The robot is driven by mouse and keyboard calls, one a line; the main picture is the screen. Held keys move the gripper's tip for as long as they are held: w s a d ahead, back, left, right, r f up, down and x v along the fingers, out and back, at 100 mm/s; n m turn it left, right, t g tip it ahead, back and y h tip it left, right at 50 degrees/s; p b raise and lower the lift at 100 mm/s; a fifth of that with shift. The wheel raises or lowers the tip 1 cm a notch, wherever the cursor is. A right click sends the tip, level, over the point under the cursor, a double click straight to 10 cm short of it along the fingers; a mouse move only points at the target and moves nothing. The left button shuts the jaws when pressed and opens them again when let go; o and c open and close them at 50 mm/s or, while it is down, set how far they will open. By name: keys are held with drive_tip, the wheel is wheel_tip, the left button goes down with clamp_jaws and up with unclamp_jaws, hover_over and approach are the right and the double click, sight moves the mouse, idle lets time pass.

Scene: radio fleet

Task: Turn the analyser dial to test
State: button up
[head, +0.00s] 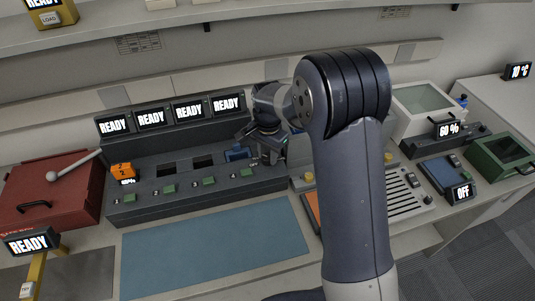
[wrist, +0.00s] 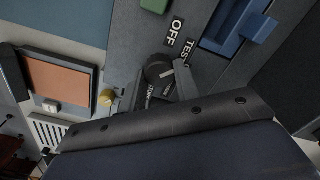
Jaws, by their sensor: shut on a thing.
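The analyser dial (wrist: 158,69) is a dark round knob with a pale mark on the grey panel in the wrist view. My gripper (head: 266,153) is down at the right end of the dark rack in the head view. It is shut on the dial, which it mostly hides in the head view.
The dark rack (head: 145,208) has several READY displays and green buttons. A blue block (head: 236,153) sits in its right bay, close to my gripper, and an orange block (head: 123,172) at its left. A blue mat (head: 210,248) lies clear in front. A red box (head: 50,190) stands left.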

sight(268, 157)
idle(0.4)
drive_tip(key=o, duration=1)
drive_tip(key=shift+c, duration=0.2)
wheel_tip(268, 157, up, 11)
drive_tip(key=b, duration=0.1)
drive_tip(key=shift+f, duration=0.2)
wheel_tip(268, 157, down, 10)
drive_tip(key=shift+f+p, duration=0.15)
drive_tip(key=shift+p, duration=0.4)
drive_tip(key=shift+f, duration=0.2)
